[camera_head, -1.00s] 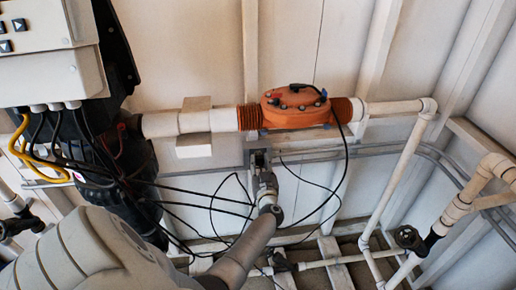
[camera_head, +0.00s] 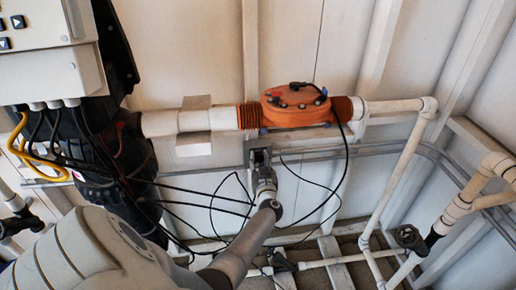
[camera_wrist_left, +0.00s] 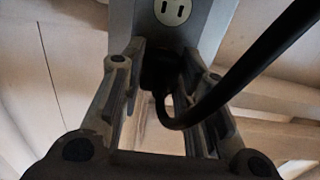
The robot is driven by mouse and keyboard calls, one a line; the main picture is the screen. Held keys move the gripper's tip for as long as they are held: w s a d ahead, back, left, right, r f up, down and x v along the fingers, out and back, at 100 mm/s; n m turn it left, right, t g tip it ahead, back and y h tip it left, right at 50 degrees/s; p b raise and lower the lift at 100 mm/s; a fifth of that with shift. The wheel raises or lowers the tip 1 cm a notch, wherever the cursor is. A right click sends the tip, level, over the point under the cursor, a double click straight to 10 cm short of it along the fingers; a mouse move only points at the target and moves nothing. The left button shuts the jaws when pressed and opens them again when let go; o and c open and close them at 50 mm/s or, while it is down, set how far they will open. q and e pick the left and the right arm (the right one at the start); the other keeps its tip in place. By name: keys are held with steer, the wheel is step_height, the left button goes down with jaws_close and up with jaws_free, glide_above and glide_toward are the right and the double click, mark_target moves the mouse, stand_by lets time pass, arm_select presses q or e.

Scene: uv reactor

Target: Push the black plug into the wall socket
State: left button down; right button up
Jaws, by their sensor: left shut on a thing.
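My left gripper (camera_head: 261,165) reaches to the wall below the orange pipe unit. In the left wrist view its two fingers (camera_wrist_left: 163,62) are shut on the black plug (camera_wrist_left: 158,76). A thick black cable bends back from the plug and runs to the upper right. The grey wall socket box (camera_wrist_left: 205,25) is straight ahead, with one slotted outlet (camera_wrist_left: 172,12) showing above the plug. The plug's front is against or very close to the box's lower part; its prongs are hidden, so I cannot tell how deep it sits. My right gripper is out of view.
The orange unit (camera_head: 296,106) sits on a white pipe (camera_head: 176,123) above the gripper. Loose black cables (camera_head: 211,205) hang around my left arm. A control box (camera_head: 50,55) is at the left, and white pipes (camera_head: 402,180) are at the right.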

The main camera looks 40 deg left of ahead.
arm_select(q)
steer(key=shift+w+a, duration=0.25)
steer(key=shift+a, duration=0.1)
stand_by(0.4)
steer(key=c, duration=1)
jaws_free()
steer(key=shift+d, duration=0.1)
